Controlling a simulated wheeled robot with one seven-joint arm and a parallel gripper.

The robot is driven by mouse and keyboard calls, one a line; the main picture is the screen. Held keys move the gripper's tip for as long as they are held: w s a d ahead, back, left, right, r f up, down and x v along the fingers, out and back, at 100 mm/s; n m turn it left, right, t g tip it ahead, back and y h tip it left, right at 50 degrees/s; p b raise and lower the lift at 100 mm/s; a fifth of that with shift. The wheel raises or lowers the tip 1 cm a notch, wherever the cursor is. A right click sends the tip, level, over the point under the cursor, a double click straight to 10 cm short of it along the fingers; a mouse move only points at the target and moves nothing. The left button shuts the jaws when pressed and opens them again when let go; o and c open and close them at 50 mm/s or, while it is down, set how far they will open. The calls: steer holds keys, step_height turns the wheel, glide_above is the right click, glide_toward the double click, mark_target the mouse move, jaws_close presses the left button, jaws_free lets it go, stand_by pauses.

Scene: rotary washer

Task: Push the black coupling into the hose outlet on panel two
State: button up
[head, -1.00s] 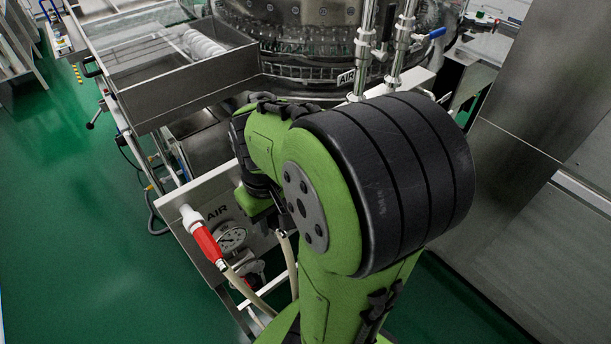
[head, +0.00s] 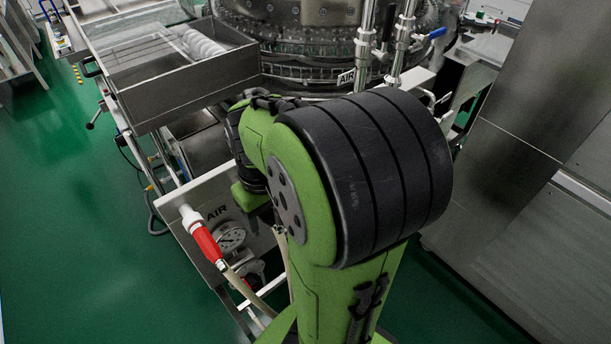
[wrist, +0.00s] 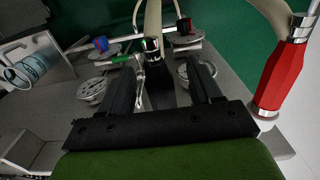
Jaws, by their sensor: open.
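My gripper (wrist: 160,68) is open in the wrist view, with its two dark fingers spread apart. A black coupling (wrist: 158,88) with a metal collar and a pale hose shows between the fingers, apart from both. I cannot tell whether it is seated in an outlet; its lower end is hidden by the gripper body. In the head view my arm covers the coupling and my fingertips. A steel panel (head: 190,187) marked AIR carries a gauge (head: 230,236). I cannot tell which panel is number two.
A red coupling (head: 207,241) with a pale hose stands left of my arm; it is close at the right in the wrist view (wrist: 283,78). Another gauge and valves sit around my fingers. A steel cabinet (head: 520,130) stands at the right; green floor is free at the left.

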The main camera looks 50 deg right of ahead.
step_height(320, 180, up, 16)
steer(key=p, duration=0.6)
steer(key=shift+f, duration=0.1)
